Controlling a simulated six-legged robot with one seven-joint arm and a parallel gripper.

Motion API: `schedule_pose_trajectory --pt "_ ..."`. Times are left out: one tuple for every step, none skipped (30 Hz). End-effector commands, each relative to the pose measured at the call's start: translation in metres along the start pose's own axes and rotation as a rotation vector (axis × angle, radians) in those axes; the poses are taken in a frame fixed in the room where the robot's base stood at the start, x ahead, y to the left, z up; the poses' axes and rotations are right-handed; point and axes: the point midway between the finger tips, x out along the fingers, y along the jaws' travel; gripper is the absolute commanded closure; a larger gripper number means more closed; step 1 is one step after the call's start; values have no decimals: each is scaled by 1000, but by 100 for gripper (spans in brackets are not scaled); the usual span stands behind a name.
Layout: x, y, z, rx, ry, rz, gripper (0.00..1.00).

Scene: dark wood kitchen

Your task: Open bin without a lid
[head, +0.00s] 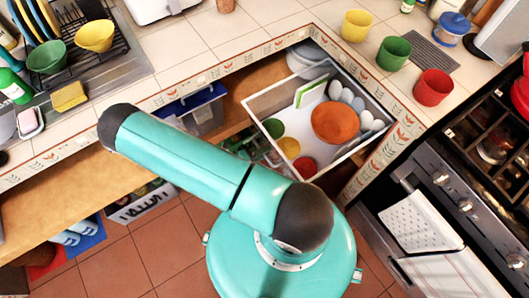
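My teal arm crosses the middle of the head view, and its gripper is out of sight. A grey container with a blue top (204,92) stands in the open space under the counter. A white crate-like container (142,206) with bottles or packs in it stands lower, near the floor. I cannot tell which of these, if either, is the bin without a lid. A white drawer (286,88) is pulled out under the counter corner. It holds an orange bowl (335,122), smaller cups and several pale egg-like items. My arm hides part of the space under the counter.
The tiled counter (190,55) carries yellow (356,25), green (394,53) and red cups (432,87). A dish rack (90,40) stands at left. An oven (440,190) with towels is at right. Tiled floor (165,250) is clear left of my body.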

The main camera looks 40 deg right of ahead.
Motion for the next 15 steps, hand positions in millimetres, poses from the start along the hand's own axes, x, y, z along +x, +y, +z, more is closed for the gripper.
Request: schedule_pose_trajectory --pt "0 0 0 0 1 0 71" --pt "0 0 -1 -1 1 0 71" --pt "0 0 -1 -1 1 0 71" --pt "0 0 -1 -1 1 0 71" --pt "0 0 -1 -2 2 0 71" --pt "0 0 -1 -2 2 0 71" --pt "0 0 -2 -2 2 0 71" --pt "0 0 -2 -2 2 1 71" --pt "0 0 -2 -2 2 1 71" --pt "-1 0 -2 -2 2 1 71" --pt "-3 1 -2 -2 2 1 71" --pt "-6 1 -2 -2 1 1 71" --pt "-8 1 -1 -2 1 1 71" --pt "-12 1 -1 -2 0 1 71" --pt "-18 1 -1 -1 0 2 71"
